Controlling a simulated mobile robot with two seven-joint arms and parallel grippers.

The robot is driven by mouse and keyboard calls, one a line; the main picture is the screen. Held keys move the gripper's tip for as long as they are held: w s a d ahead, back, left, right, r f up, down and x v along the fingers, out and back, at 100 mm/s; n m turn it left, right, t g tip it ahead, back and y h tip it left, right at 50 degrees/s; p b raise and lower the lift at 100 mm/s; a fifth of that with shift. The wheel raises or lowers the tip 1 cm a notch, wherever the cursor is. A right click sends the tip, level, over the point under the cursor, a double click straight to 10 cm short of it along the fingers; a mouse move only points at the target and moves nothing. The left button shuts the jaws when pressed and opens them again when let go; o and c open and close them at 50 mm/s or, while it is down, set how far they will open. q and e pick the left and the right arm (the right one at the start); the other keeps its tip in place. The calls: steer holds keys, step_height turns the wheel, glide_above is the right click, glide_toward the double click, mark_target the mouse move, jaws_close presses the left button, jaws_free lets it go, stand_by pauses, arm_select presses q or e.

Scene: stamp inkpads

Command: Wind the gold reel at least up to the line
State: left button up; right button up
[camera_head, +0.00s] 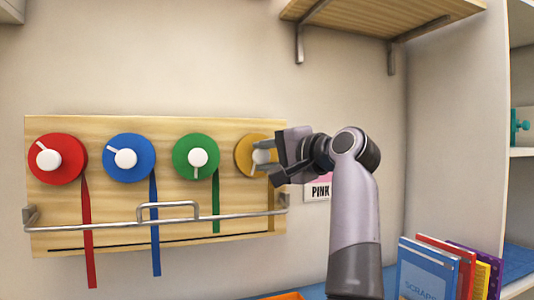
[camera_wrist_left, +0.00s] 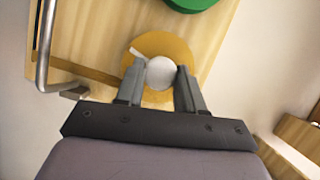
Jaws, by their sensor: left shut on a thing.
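The gold reel (camera_head: 243,152) is at the right end of a wooden board (camera_head: 120,200) on the wall. My left gripper (camera_head: 264,157) is shut on the reel's white knob, one finger on each side. The left wrist view shows the gold reel (camera_wrist_left: 150,43) and its white knob (camera_wrist_left: 160,73) between the fingers of my left gripper (camera_wrist_left: 158,80). The gold ribbon (camera_head: 271,208) hangs behind the metal rail, its lower end close to the black line (camera_head: 160,243). I cannot tell whether that end is above or below the line. My right gripper is not in view.
Red (camera_head: 57,140), blue (camera_head: 120,140) and green (camera_head: 190,142) reels sit left of the gold one. A metal rail (camera_head: 100,223) juts out across the board's lower part. A wooden shelf (camera_head: 370,15) is above right. Books (camera_head: 430,272) stand at lower right.

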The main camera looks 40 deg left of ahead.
arm_select(q)
steer(key=shift+r+n+t+h+p, duration=0.1)
steer(key=shift+n+t+h+p, duration=0.3)
steer(key=shift+n, duration=0.6)
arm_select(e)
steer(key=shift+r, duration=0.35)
arm_select(q)
steer(key=o, duration=1)
steer(key=shift+o, duration=0.2)
